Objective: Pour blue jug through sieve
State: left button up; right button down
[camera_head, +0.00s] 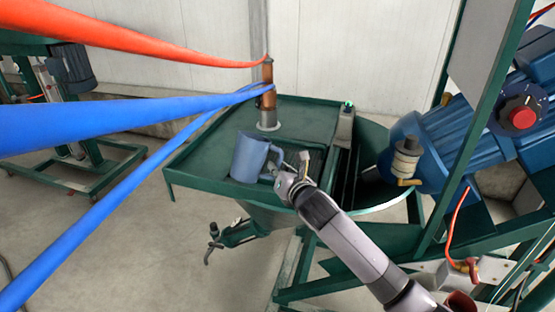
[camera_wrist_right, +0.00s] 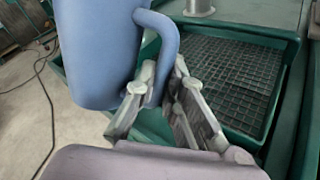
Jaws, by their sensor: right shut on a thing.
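The blue jug (camera_head: 249,157) stands near upright, tilted a little, at the front left of the green tray top in the head view. In the right wrist view the jug (camera_wrist_right: 95,50) fills the upper left, with its handle towards my gripper. My right gripper (camera_head: 284,178) is shut on the jug's handle; its fingers (camera_wrist_right: 160,95) show at the handle's lower part in the right wrist view. The sieve (camera_wrist_right: 225,80), a dark mesh grid, lies right of the jug, partly hidden by the arm in the head view (camera_head: 312,160). My left gripper is not in view.
A copper-coloured cylinder (camera_head: 268,90) with red and blue hoses stands behind the jug. A blue motor (camera_head: 450,135) and green frame stand at the right. A green wheeled stand (camera_head: 75,165) is at the far left. The floor at the left is mostly clear.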

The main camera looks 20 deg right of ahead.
jog(key=shift+w, duration=0.1)
jog(key=shift+w+d+r+m+g, duration=0.1)
jog(key=shift+d+r+m+g, duration=0.05)
jog(key=shift+r+m+g, duration=0.2)
jog(key=shift+w+d+m+y+p, duration=0.15)
jog(key=shift+w+m+y+p, duration=0.05)
jog(key=shift+m+y+p, duration=0.2)
jog(key=shift+s+f, duration=0.1)
jog(key=shift+s, duration=0.05)
jog(key=shift+f+m+g, duration=0.15)
jog(key=shift+m+g, duration=0.1)
jog(key=shift+f+m, duration=0.2)
jog(key=shift+m, duration=0.1)
jog(key=shift+g+y, duration=0.3)
